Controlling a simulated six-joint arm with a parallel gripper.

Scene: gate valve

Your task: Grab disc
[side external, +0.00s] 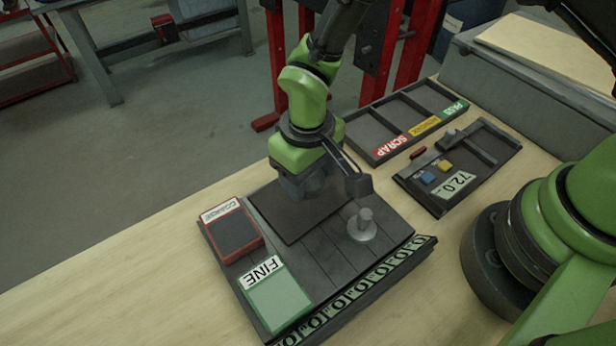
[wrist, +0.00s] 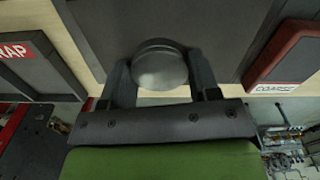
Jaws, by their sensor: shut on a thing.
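The disc (wrist: 160,66) is a round grey metal piece with a smooth, domed-looking face. In the wrist view it sits between the two dark fingers of my gripper (wrist: 160,80), which are shut on it from both sides. In the side view my gripper (side external: 312,192) points down low over the dark plate (side external: 290,222) on the board. The disc cannot be made out in the side view. Whether it touches the plate I cannot tell.
A grey knobbed round piece (side external: 362,228) stands on the board, right of my gripper. A red-framed COARSE pad (side external: 232,232) and a green FINE pad (side external: 275,302) lie left.

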